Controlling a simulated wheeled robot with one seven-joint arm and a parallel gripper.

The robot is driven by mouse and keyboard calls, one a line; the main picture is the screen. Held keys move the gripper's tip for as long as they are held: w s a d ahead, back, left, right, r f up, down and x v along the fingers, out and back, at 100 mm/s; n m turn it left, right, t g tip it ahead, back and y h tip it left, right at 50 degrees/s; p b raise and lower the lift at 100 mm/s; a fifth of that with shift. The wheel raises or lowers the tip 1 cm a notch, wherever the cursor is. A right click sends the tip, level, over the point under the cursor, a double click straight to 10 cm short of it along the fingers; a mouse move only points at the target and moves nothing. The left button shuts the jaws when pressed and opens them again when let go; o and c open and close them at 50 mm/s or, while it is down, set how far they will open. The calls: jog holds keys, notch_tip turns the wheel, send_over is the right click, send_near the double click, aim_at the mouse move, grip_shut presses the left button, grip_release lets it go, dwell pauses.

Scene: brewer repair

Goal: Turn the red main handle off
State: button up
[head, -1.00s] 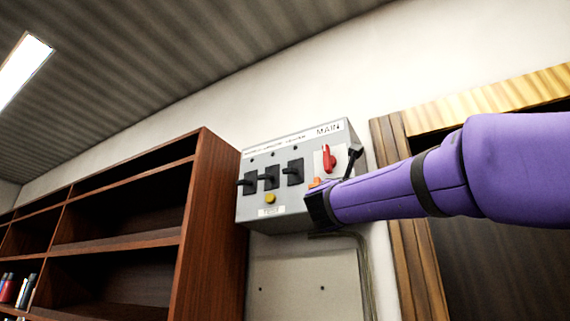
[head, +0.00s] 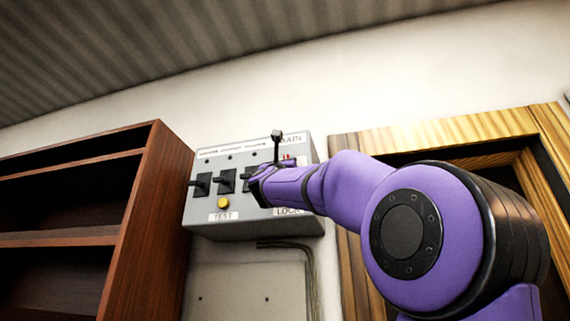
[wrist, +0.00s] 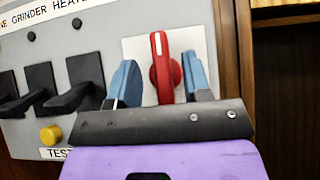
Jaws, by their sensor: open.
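The red main handle (wrist: 162,72) stands upright on a white plate on the grey switch panel, with a white line at its top. In the head view only a small red bit (head: 287,157) shows past my arm, under the MAIN label. My gripper (wrist: 161,84) is open, its blue fingertips on either side of the red handle in the wrist view. A gap shows to the right finger; whether either finger touches the handle I cannot tell. In the head view my wrist hides the fingertips.
Several black switches (head: 225,180) sit left of the red handle, with a yellow button (head: 223,202) above the TEST label. A brown shelf (head: 140,215) stands to the left. A wooden door frame (head: 480,127) is to the right.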

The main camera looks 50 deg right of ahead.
jog(key=shift+x, duration=1)
jog(key=shift+s, duration=0.1)
grip_shut()
jog(key=shift+m+g+h, duration=0.4)
jog(key=shift+m+g, duration=0.5)
jog(key=shift+s+d+f+m+g+y, duration=0.15)
jog(key=shift+m+g+y, duration=1.2)
jog(key=shift+m+g, duration=2)
jog(key=shift+s+f+m+g+y, duration=0.15)
jog(key=shift+m+g+y, duration=1.5)
jog(key=shift+m, duration=3.15)
jog(key=shift+s+d+f+m+g+y, duration=0.15)
jog(key=shift+m+g+y, duration=0.95)
jog(key=shift+m+g, duration=2.4)
jog(key=shift+a+f+m+t+y, duration=0.15)
jog(key=shift+m+t+y, duration=0.4)
jog(key=shift+m, duration=0.5)
